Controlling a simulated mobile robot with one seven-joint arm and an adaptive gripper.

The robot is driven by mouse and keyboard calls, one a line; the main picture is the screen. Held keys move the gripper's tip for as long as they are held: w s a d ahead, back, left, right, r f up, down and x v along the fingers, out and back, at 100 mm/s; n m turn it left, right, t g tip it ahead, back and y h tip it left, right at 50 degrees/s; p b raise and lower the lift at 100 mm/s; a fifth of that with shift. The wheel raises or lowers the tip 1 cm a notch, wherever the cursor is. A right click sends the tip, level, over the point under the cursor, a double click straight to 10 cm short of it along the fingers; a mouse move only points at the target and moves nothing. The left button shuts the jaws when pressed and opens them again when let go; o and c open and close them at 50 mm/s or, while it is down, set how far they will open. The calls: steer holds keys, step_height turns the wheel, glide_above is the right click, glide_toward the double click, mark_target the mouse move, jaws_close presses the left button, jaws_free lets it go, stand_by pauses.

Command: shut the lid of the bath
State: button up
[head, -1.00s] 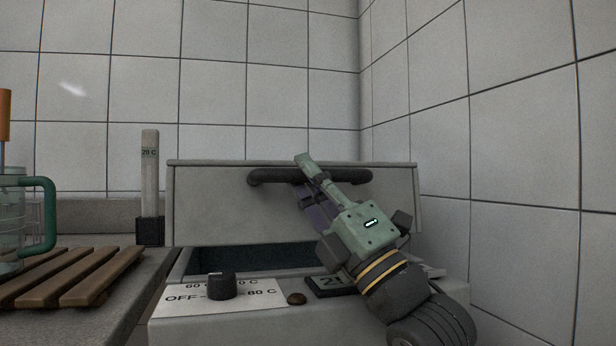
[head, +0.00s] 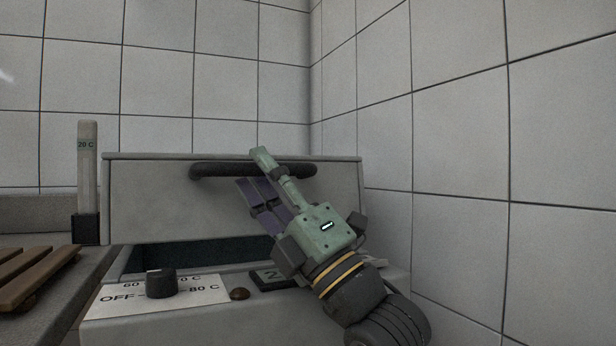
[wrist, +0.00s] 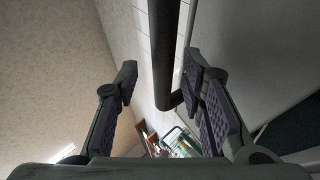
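The bath (head: 130,325) is a grey box at the front, and its lid (head: 140,200) stands raised, its face towards me, with the dark inside showing below. A dark bar handle (head: 215,170) runs across the lid's upper part. My gripper (head: 254,168) is open at the handle, one green finger crossing in front of the bar and purple finger pads showing below it. In the wrist view the handle (wrist: 165,50) passes between the spread fingers (wrist: 160,78), nearer the right one. The lid (wrist: 240,45) fills the right there. Whether a finger touches the bar I cannot tell.
A control panel with a black knob (head: 160,284) and a dark display (head: 270,278) are on the bath's front. A 20 C thermometer post (head: 87,170) and a wooden slatted rack (head: 35,275) are at left. A tiled wall (head: 460,180) stands close on the right.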

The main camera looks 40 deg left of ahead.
steer(key=d, duration=1.1)
steer(key=shift+w, duration=0.4)
